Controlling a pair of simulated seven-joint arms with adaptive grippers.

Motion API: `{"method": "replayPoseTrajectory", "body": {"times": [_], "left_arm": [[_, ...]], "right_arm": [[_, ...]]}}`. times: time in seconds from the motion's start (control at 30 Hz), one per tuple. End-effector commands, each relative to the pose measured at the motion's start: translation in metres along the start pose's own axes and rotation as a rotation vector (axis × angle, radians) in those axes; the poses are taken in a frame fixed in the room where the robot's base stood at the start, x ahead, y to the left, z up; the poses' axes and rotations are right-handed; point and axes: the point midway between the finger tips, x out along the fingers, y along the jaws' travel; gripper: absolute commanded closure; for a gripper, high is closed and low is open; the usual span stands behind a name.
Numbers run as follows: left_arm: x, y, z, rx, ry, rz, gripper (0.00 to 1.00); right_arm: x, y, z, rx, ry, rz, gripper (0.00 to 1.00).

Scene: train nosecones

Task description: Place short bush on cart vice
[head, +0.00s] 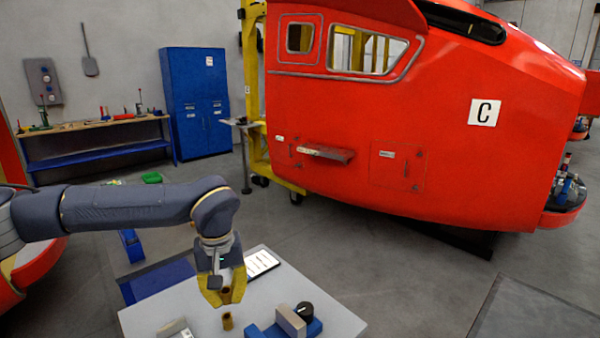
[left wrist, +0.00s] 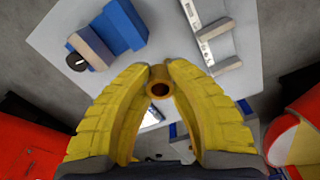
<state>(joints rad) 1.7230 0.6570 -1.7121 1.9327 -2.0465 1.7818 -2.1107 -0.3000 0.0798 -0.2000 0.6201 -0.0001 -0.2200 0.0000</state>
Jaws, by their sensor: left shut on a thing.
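My left gripper (head: 226,296) has yellow fingers pointing down over the cart top (head: 185,302). It is shut on a brass-coloured hollow bush, the short bush (left wrist: 159,83), held between the fingertips and apart from the vice. The blue cart vice (head: 266,331) with a grey jaw block (head: 291,321) and black knob (head: 305,310) is to the right of the gripper. In the left wrist view the vice (left wrist: 124,24) is at upper left. My right gripper is not in view.
A white sheet or tablet (head: 262,263) lies at the cart's back edge. A light grey bracket (left wrist: 214,36) sits on the cart at the left. The large red nosecone (head: 420,130) stands behind. A workbench (head: 95,127) and blue cabinet (head: 196,100) are by the far wall.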

Motion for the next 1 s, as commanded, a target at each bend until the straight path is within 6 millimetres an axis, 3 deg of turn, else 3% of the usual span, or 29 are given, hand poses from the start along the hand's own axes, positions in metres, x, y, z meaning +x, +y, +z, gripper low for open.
{"method": "replayPoseTrajectory", "body": {"times": [0.3, 0.5, 1.0], "left_arm": [[0.016, -0.036, 0.028, 0.33, -0.007, -0.001, 1.0], [0.021, -0.048, 0.032, 0.325, -0.017, -0.004, 1.0], [0.021, -0.049, 0.032, 0.321, -0.018, -0.004, 1.0]], "right_arm": [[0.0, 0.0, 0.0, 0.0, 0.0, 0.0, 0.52], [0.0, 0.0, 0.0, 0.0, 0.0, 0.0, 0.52], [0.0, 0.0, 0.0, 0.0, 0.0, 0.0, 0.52]]}}
